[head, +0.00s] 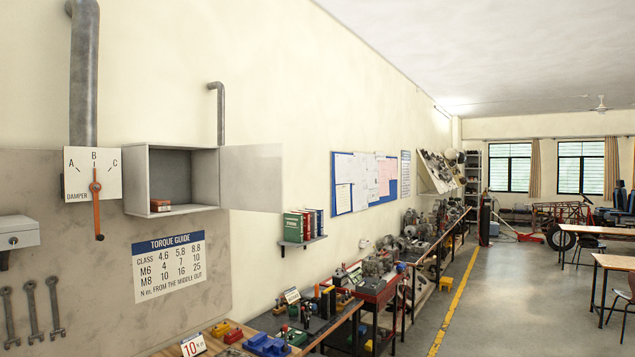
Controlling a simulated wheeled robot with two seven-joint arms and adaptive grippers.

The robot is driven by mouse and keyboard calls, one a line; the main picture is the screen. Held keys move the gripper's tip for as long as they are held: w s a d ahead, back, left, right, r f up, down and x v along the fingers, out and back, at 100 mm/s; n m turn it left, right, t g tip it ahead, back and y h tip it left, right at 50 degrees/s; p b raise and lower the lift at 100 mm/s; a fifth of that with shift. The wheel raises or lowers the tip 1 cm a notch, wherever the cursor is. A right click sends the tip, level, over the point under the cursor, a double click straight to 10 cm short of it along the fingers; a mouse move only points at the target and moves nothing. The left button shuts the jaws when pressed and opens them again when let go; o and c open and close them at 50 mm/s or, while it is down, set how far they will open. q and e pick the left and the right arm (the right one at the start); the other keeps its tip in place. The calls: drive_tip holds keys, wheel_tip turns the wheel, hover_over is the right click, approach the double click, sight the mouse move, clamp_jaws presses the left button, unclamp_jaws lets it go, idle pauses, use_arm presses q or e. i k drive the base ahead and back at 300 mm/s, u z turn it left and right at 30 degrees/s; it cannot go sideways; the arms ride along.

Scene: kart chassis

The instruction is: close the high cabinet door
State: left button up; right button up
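The high cabinet (171,206) is a grey open-fronted box on the wall at the left in the head view. Its door (252,178) is a flat pale panel. It stands swung open to the right of the box, hinged at the box's right side. Inside, small reddish-brown blocks or books (160,205) lie at the left on the cabinet floor. Neither of my grippers shows in the head view.
A damper gauge (93,174) with an orange lever (96,205) is just left of the cabinet. A small shelf of books (303,241) is right of the door. A workbench (240,334) with tools runs below along the wall. The floor at right is partly clear.

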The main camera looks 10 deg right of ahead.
sight(251, 176)
drive_tip(key=z, duration=3.3)
drive_tip(key=i, duration=0.1)
drive_tip(key=u, duration=2.45)
drive_tip(key=i, duration=3.6)
drive_tip(key=u, duration=1.15)
drive_tip(key=i, duration=0.9)
drive_tip(key=u, duration=1.05)
